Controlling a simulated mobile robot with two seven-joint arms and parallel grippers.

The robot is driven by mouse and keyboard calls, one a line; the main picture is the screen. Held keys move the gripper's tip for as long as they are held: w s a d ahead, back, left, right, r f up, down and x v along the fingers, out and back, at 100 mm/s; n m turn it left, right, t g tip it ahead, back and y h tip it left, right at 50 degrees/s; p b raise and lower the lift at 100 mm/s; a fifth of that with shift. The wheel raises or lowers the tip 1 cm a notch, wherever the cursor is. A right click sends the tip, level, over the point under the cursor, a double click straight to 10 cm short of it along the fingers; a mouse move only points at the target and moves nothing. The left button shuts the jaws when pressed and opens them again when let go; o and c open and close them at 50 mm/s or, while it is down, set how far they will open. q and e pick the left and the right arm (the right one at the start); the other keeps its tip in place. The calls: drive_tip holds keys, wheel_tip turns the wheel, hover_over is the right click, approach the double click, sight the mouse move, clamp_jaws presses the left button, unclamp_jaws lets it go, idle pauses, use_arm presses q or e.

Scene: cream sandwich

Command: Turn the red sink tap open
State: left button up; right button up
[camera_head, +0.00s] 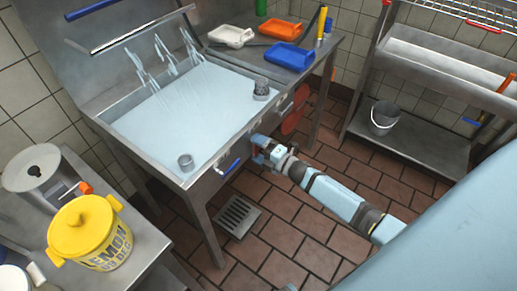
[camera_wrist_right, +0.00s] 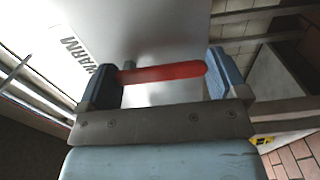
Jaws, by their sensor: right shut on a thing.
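The red tap handle (camera_wrist_right: 160,73) lies between the two fingers of my right gripper (camera_wrist_right: 160,82) in the right wrist view, spanning from one finger to the other. My right gripper is shut on it. In the head view my right gripper (camera_head: 262,148) is at the front panel of the steel sink unit (camera_head: 205,180), and it hides most of the red handle there. A blue handle (camera_head: 235,166) sits on the same panel, left of the gripper. In the wrist view the lettering "WARM" (camera_wrist_right: 80,60) shows beside the red handle. My left gripper is not in view.
Blue (camera_head: 288,55), orange (camera_head: 281,30) and white (camera_head: 231,36) trays stand on the steel counter. A yellow pot (camera_head: 84,228) stands on the left table. A grey bucket (camera_head: 384,117) is on the right lower shelf. The tiled floor (camera_head: 280,240) has a drain grate (camera_head: 237,216).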

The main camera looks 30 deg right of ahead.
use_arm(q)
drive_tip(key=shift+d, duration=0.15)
use_arm(e)
drive_tip(key=o, duration=1)
drive_tip(key=shift+c, duration=0.2)
drive_tip(key=shift+s+d, duration=0.1)
drive_tip(key=shift+s, duration=0.2)
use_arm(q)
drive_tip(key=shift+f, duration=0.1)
use_arm(e)
drive_tip(key=v, duration=1.3)
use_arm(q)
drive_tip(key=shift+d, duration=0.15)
use_arm(e)
drive_tip(key=shift+s, duration=0.1)
drive_tip(key=shift+s, duration=0.1)
